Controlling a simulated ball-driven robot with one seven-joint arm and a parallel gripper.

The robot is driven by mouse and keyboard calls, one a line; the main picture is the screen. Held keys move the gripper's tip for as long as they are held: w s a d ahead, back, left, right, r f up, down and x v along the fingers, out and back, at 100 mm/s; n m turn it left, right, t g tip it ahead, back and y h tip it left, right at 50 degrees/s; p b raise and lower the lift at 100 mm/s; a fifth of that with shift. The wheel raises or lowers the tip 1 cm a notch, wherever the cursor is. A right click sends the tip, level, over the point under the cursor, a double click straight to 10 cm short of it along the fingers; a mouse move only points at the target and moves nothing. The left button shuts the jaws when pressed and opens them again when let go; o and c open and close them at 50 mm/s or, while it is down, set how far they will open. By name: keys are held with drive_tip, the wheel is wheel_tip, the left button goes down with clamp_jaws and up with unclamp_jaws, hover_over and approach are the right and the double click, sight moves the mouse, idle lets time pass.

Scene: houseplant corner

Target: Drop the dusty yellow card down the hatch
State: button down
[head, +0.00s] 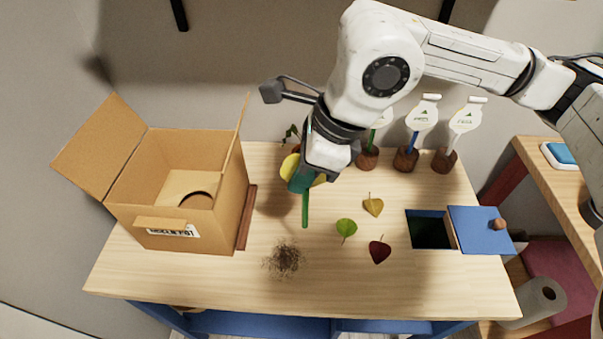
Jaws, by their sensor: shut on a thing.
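My gripper (303,183) is above the back middle of the table, pointing down and shut on the yellow card (289,166). Yellow shows on both sides of my fingers, and the card's middle is hidden behind them. A green stake (305,210) points down from below the fingers, seemingly part of the card. I cannot make out dust on the card. The hatch (431,229) is a dark square opening at the right of the table. Its blue lid (482,229) with a wooden knob lies to the right of it, leaving the opening uncovered. My gripper is left of and behind the hatch.
An open cardboard box (185,242) stands at the left. A pile of dark crumbs (285,258), a green leaf (346,228), a yellow leaf (373,205) and a dark red leaf (379,250) lie in front. White-headed markers in brown bases (406,159) stand at the back right.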

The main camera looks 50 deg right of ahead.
drive_tip(key=shift+r+p, duration=0.45)
drive_tip(key=shift+r, duration=1.15)
idle(0.7)
